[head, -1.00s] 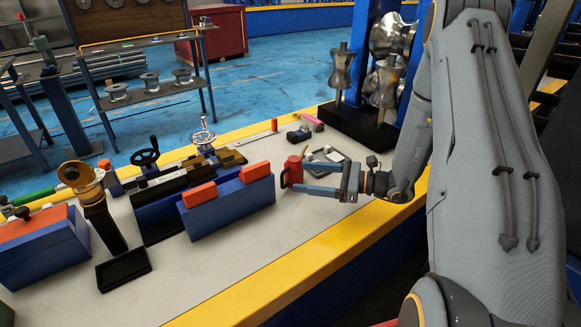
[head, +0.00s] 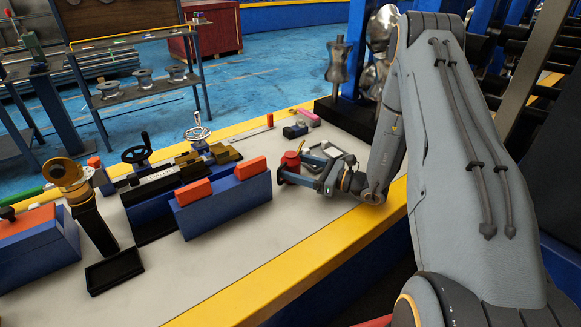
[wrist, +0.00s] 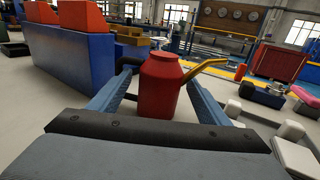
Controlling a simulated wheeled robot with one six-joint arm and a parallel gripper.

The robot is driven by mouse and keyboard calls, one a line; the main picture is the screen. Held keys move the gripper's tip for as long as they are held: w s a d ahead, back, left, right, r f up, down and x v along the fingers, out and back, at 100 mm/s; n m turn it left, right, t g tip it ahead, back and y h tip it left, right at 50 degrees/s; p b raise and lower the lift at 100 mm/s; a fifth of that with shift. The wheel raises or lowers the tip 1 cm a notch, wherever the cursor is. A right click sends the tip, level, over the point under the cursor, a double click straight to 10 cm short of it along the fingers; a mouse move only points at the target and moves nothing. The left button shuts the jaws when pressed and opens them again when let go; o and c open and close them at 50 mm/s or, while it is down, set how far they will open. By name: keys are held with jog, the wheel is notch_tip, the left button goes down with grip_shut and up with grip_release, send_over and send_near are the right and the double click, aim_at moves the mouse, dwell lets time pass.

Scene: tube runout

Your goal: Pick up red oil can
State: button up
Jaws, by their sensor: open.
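The red oil can (wrist: 163,88) stands upright on the pale bench top, with a yellow spout pointing right and a dark handle on its left in the wrist view. In the head view the can (head: 290,161) is partly hidden by my gripper (head: 294,173). My gripper is open, and in the wrist view its two blue fingers (wrist: 160,98) lie on either side of the can's body. A small gap seems to show beside the can; I cannot tell whether either finger touches it.
A blue block with orange pads (head: 222,203) stands close left of the can. A grey tray with small parts (head: 328,152) lies just behind my gripper. A pink item (head: 309,117) is farther back. The bench's yellow front edge (head: 290,258) is nearby, with bare top before it.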

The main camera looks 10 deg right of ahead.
jog(key=shift+w+a, duration=0.45)
jog(key=shift+a, duration=0.05)
jog(key=c, duration=1.3)
jog(key=shift+r, duration=0.1)
jog(key=shift+r, duration=4.95)
